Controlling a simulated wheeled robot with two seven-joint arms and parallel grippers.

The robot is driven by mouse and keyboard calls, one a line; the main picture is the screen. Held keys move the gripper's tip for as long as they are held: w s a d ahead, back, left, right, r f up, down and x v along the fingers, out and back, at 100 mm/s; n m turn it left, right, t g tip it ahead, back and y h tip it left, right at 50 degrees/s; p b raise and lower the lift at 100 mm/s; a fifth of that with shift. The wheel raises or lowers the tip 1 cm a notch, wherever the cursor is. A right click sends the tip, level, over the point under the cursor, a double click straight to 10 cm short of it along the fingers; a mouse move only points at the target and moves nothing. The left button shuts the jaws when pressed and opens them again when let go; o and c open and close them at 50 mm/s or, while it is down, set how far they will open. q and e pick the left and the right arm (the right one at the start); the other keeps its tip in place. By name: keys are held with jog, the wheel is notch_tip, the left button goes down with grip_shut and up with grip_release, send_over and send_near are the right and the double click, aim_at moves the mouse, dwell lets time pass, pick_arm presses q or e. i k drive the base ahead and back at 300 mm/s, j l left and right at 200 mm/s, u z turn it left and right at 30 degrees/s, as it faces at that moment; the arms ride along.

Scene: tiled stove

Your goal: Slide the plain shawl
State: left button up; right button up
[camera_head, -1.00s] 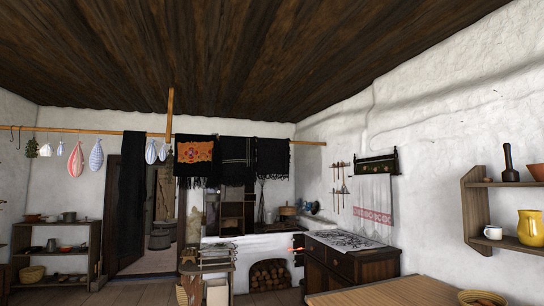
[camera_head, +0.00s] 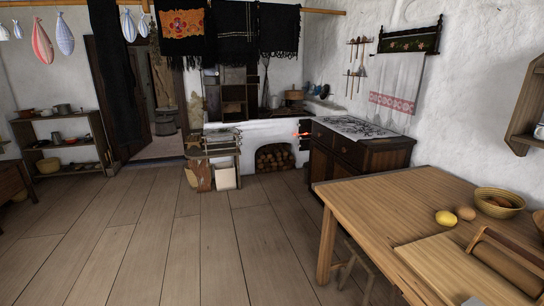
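Several dark cloths hang from a wooden pole (camera_head: 322,11) across the top of the view. A plain-looking black shawl (camera_head: 279,30) with a fringed lower edge hangs at the right end of the row. Left of it hang a black shawl with faint stripes (camera_head: 237,32) and a black shawl with an orange embroidered panel (camera_head: 183,25). A long plain dark cloth (camera_head: 113,70) hangs farther left beside the doorway. I cannot tell for sure which one is the plain shawl. Neither of my grippers is in view.
The plank floor (camera_head: 190,240) is open in front. A wooden table (camera_head: 375,205) with a lemon (camera_head: 446,217) and basket (camera_head: 499,203) fills the right foreground. Behind stand a dark cabinet (camera_head: 350,150), the white stove (camera_head: 262,131) and a low shelf (camera_head: 62,140) at left.

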aim_at(280, 28)
jog(key=i, duration=3.65)
